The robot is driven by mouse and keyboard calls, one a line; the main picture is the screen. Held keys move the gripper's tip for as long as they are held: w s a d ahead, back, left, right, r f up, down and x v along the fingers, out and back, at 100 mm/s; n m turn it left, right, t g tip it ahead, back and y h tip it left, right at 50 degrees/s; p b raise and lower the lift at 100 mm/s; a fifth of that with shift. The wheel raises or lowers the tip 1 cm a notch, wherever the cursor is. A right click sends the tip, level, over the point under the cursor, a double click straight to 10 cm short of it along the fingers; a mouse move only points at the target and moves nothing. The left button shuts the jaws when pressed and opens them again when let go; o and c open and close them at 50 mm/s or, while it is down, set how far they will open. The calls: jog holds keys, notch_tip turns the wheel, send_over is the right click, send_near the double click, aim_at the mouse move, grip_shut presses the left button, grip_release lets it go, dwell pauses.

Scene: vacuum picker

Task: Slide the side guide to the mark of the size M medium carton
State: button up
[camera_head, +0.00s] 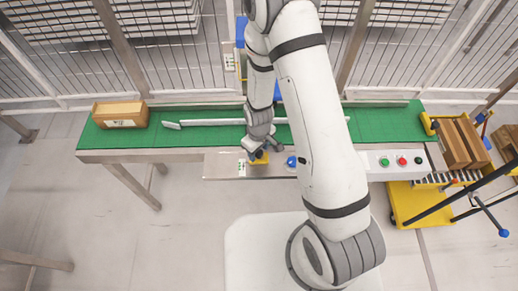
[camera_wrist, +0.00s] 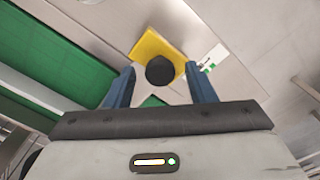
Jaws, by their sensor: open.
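The side guide (camera_head: 205,122) is a long pale rail lying along the green conveyor belt, partly hidden behind my arm. In the head view a yellow block (camera_head: 260,160) sits at the belt's front edge under my gripper (camera_head: 258,146). In the wrist view the yellow block (camera_wrist: 147,47) carries a round black knob (camera_wrist: 160,71). My gripper (camera_wrist: 161,73) is open, with its blue fingers on either side of the knob in the picture; contact cannot be told. A white label with a green mark (camera_wrist: 209,67) lies beside the block; its lettering is too small to read.
A brown carton (camera_head: 120,114) stands on the belt (camera_head: 180,137) at the left. A blue knob (camera_head: 291,161) sits right of the yellow block. A button panel (camera_head: 395,162) and a yellow cart (camera_head: 405,203) with cartons are at the right. Fencing stands behind.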

jog(key=shift+c, duration=0.3)
grip_shut()
dwell(0.3)
jog(key=shift+s+f+b, duration=0.15)
jog(key=shift+s+b, duration=0.05)
jog(key=shift+b, duration=0.3)
jog(key=shift+s, duration=0.3)
jog(key=shift+s+r, duration=0.2)
jog(key=shift+w, duration=0.15)
jog(key=shift+o, duration=0.3)
grip_release()
